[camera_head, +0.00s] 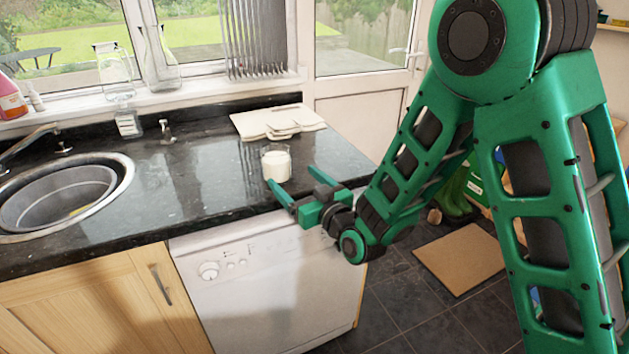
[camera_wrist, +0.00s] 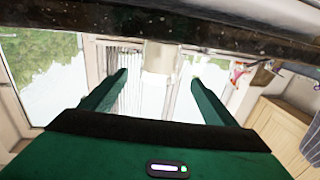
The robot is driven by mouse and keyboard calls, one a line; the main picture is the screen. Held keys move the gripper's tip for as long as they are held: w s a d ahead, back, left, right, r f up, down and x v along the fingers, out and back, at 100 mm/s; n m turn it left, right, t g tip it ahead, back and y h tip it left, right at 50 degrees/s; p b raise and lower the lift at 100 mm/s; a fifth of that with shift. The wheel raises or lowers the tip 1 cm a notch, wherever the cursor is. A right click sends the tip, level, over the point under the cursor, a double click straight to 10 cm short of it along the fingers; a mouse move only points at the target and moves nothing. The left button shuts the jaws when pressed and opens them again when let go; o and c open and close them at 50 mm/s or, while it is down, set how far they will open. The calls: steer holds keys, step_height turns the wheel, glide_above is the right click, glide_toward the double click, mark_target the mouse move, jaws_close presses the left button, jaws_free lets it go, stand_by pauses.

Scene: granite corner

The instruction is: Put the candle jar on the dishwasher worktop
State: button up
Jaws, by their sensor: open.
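The candle jar (camera_head: 276,165), a clear glass with a white filling, stands upright on the dark granite worktop (camera_head: 215,185) above the white dishwasher (camera_head: 262,285). My gripper (camera_head: 291,178) is open at the worktop's front edge, with its green fingers pointing towards the jar. In the wrist view, which is upside down, the jar (camera_wrist: 160,58) shows between and just beyond the open fingertips. The gripper is not closed on it. Whether a finger touches the jar cannot be told.
White boards (camera_head: 277,121) lie on the worktop behind the jar. A round sink (camera_head: 65,195) is at left, with clear worktop between it and the jar. A glass bottle (camera_head: 113,72) stands on the window sill. A brown mat (camera_head: 458,259) lies on the floor.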

steer(key=shift+d, duration=0.2)
steer(key=w+d+m+g+h, duration=0.3)
steer(key=d+h, duration=0.3)
steer(key=d, duration=1.3)
steer(key=s+d+f+m+g+h, duration=0.1)
steer(key=s+d+h, duration=0.15)
steer(key=d, duration=0.55)
steer(key=s+d+m+g+h, duration=0.2)
steer(key=s+d, duration=0.2)
steer(key=d, duration=0.4)
steer(key=s+d+m+g+h, duration=0.1)
steer(key=s+d+m+g, duration=0.25)
steer(key=s+d, duration=0.9)
steer(key=s+d+r+m+g+y, duration=0.1)
steer(key=s+m+g, duration=0.3)
steer(key=s, duration=1.7)
steer(key=shift+d+r+g, duration=0.15)
steer(key=shift+r+g, duration=0.15)
steer(key=shift+g, duration=0.35)
